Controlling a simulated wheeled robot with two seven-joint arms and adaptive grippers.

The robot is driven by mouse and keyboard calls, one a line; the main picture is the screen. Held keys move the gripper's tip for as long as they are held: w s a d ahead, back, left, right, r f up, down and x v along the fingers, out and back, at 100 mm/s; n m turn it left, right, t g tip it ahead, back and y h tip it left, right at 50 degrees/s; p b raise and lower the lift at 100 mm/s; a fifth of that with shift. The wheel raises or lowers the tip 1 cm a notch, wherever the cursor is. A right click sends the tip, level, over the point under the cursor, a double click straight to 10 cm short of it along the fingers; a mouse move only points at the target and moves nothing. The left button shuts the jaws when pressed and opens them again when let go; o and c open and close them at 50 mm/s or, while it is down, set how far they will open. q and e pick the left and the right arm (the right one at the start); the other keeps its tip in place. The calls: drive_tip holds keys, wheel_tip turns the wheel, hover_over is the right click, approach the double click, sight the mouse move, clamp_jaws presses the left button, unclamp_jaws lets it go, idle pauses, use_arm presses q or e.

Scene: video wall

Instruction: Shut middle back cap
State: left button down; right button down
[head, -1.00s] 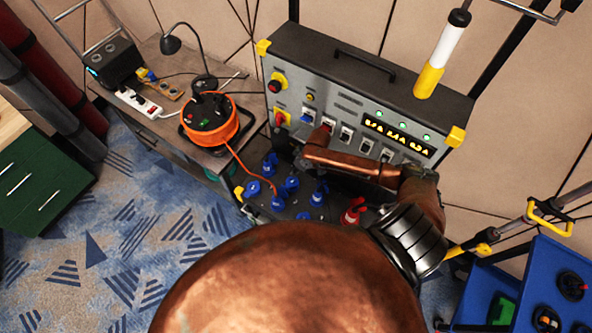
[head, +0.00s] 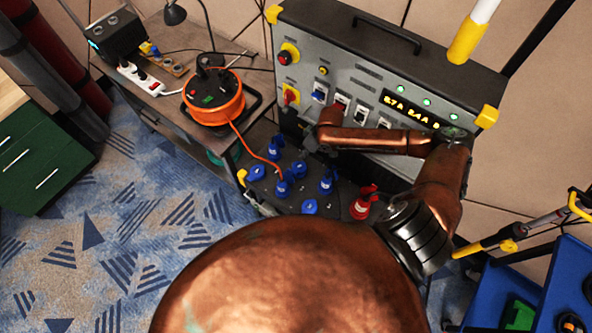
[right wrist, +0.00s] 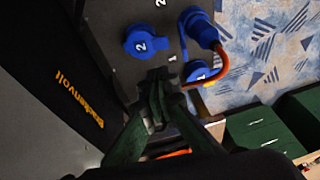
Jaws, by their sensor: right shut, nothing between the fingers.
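The middle back cap (head: 300,168) is blue and sits in the back row of sockets on the low dark deck of the grey power box. In the right wrist view a blue round cap marked 2 (right wrist: 142,42) faces the camera and seems to lie over its socket. My right gripper (head: 309,144) is just behind the back row, at the foot of the control panel. In the right wrist view the gripper (right wrist: 155,98) is shut and empty, close to cap 2; I cannot tell whether it touches. My left gripper is not in view.
The other blue sockets (head: 327,185) and a red one (head: 365,205) crowd the deck. An orange cable runs from a reel (head: 214,97) to a blue plug. The switch panel (head: 352,100) rises behind my right forearm. Blue floor lies open at left.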

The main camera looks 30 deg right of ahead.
approach(294, 172)
drive_tip(key=x, duration=0.5)
drive_tip(key=shift+w+d, duration=0.1)
drive_tip(key=shift+w, duration=0.3)
drive_tip(key=shift+s+a+f, duration=0.1)
drive_tip(key=shift+a+f, duration=0.1)
drive_tip(key=shift+f, duration=0.65)
drive_tip(key=shift+s+a+f+p, duration=0.1)
drive_tip(key=shift+a+f+p, duration=0.2)
drive_tip(key=shift+p, duration=0.1)
drive_tip(key=shift+f, duration=0.1)
drive_tip(key=shift+r+p, duration=0.9)
drive_tip(key=shift+p, duration=0.05)
